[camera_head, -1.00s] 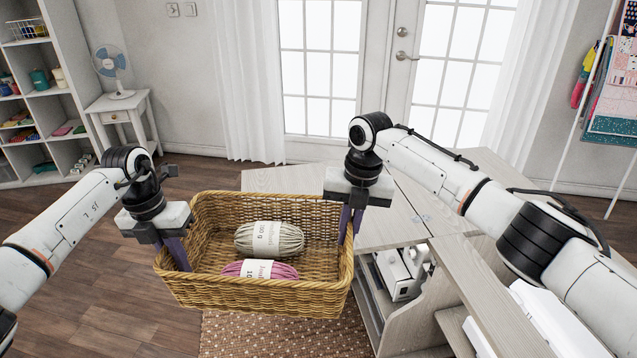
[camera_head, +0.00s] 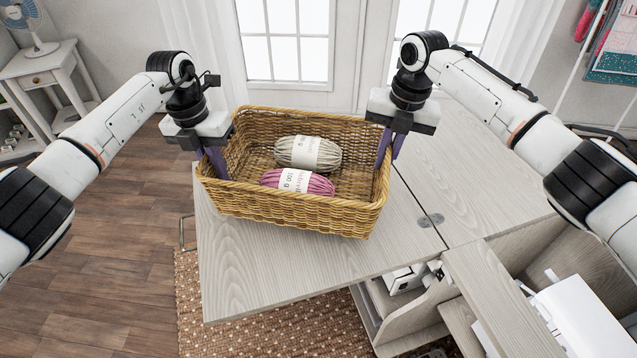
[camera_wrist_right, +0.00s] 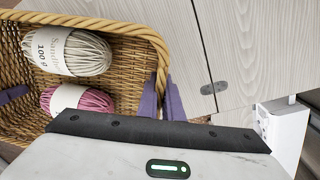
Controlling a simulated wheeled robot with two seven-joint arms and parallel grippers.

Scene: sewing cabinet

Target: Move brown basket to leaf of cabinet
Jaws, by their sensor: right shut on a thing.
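The brown wicker basket (camera_head: 290,208) holds a beige yarn skein and a pink yarn skein. In the head view it is over the pale wooden leaf of the cabinet (camera_head: 260,275); I cannot tell whether its bottom touches the leaf. My left gripper (camera_head: 217,163) is at the basket's left wall, its fingers astride the rim. My right gripper (camera_head: 387,150) is shut on the basket's right wall. In the right wrist view the basket (camera_wrist_right: 125,75) shows at the left, with the right gripper's purple fingers (camera_wrist_right: 160,98) at its wall.
The cabinet's main top (camera_head: 480,180) lies to the right, joined by a metal hinge (camera_head: 430,220). White machines sit in the open shelves below. A woven rug (camera_head: 200,300) lies under the leaf. A side table with a fan (camera_head: 40,80) stands at the far left.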

